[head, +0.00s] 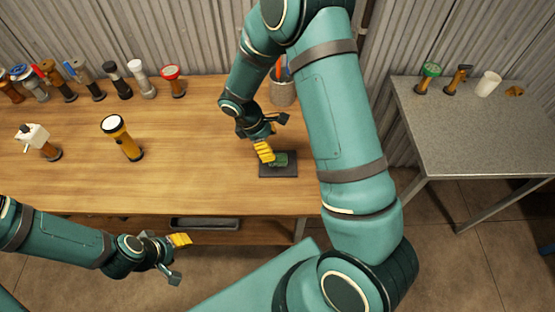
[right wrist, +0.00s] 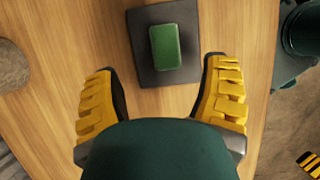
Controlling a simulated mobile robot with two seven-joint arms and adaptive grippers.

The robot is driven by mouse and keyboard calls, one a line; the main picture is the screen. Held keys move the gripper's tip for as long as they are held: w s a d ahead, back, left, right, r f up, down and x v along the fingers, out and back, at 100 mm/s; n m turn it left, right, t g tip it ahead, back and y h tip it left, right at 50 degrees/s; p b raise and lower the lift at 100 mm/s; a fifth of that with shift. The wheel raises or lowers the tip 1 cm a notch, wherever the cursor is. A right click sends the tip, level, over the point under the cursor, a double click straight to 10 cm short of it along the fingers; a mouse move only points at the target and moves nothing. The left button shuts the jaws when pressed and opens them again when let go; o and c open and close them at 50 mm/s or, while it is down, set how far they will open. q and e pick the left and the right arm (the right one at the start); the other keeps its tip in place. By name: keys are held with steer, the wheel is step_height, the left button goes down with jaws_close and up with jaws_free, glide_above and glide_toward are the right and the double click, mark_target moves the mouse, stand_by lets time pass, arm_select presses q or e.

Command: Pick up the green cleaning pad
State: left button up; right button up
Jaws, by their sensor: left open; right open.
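The green cleaning pad (head: 281,160) lies on a dark square mat (head: 290,173) on the wooden bench, near its front right part. In the right wrist view the pad (right wrist: 166,47) sits flat on the dark mat (right wrist: 144,20), ahead of my fingers and between their lines. My right gripper (right wrist: 163,95) is open and empty; in the head view it (head: 265,152) hangs over the left side of the mat and hides part of the pad. My left gripper (head: 180,255) is open and empty, in front of the bench at lower left.
Several flashlight-like and valve-like items stand along the back left of the bench (head: 200,130). A round holder with tools (head: 282,93) stands behind my right gripper. A grey table (head: 470,130) at right holds a white cup (head: 488,84).

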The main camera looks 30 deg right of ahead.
mark_target(277, 157)
steer(key=shift+s+a+b+x, duration=0.15)
steer(key=shift+b+x, duration=0.1)
steer(key=shift+x, duration=1.45)
steer(key=shift+s+a+b+x, duration=0.15)
steer(key=shift+b+x, duration=0.1)
steer(key=shift+x, duration=1.45)
steer(key=c, duration=1.1)
